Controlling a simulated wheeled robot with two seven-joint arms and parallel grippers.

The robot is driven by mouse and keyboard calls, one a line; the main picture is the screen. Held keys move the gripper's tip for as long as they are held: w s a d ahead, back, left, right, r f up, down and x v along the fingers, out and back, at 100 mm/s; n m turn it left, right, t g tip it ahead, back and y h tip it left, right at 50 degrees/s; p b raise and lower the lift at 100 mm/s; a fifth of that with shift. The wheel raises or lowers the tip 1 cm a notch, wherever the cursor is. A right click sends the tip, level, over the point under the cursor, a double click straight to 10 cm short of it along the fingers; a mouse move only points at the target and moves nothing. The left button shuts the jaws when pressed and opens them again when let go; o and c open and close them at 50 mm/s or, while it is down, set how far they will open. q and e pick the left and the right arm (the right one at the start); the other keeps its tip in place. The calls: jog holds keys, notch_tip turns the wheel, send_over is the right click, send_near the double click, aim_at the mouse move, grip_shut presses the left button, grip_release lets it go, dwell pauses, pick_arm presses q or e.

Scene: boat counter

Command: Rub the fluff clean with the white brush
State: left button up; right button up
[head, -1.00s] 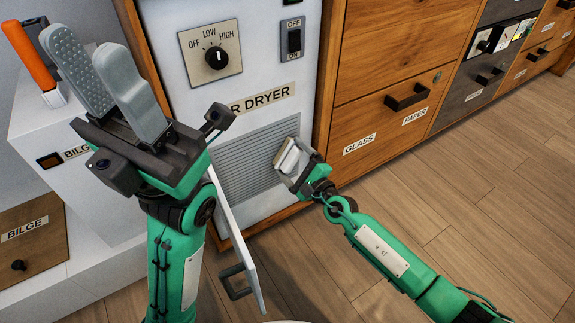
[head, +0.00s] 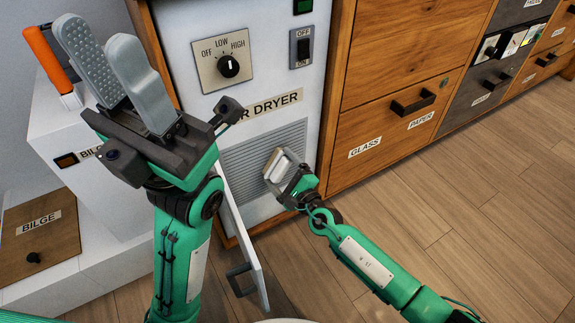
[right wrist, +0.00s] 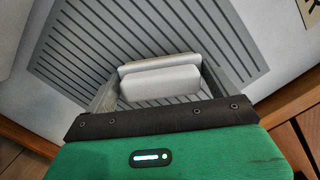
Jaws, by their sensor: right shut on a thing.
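My right gripper (head: 284,172) is shut on a pale block, seemingly the white brush (head: 281,163), in front of the dryer's slatted grille. In the right wrist view the block (right wrist: 160,82) looks light grey and sits between the two dark fingers, close over the slats. Whether it touches them I cannot tell. The grille (head: 240,165) lies under the "DRYER" label, partly hidden by my arms. I cannot make out any fluff. My left gripper (head: 112,70) is open and empty, raised at the left with its fingers up.
A control knob (head: 228,67) and a switch (head: 303,47) are above the grille. An open white door (head: 243,235) with a dark handle hangs below. Wooden drawers (head: 400,100) stand to the right. An orange-handled tool (head: 50,60) rests on the white ledge at left.

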jog(key=shift+s+a+p, duration=0.3)
jog(key=shift+s+a, duration=0.3)
jog(key=shift+a, duration=0.25)
jog(key=shift+s+a+p, duration=0.7)
jog(key=shift+s+a, duration=0.25)
jog(key=shift+a, duration=0.3)
jog(key=shift+s+a+p, duration=0.3)
jog(key=shift+s+a, duration=0.2)
jog(key=shift+a, duration=0.35)
jog(key=shift+s+a+p, duration=0.25)
jog(key=shift+s+a, duration=0.25)
jog(key=shift+a, duration=0.3)
jog(key=shift+p+v, duration=0.9)
jog(key=shift+v, duration=2.05)
jog(key=shift+s+a+r, duration=0.2)
jog(key=shift+s, duration=0.05)
jog(key=shift+v, duration=1.45)
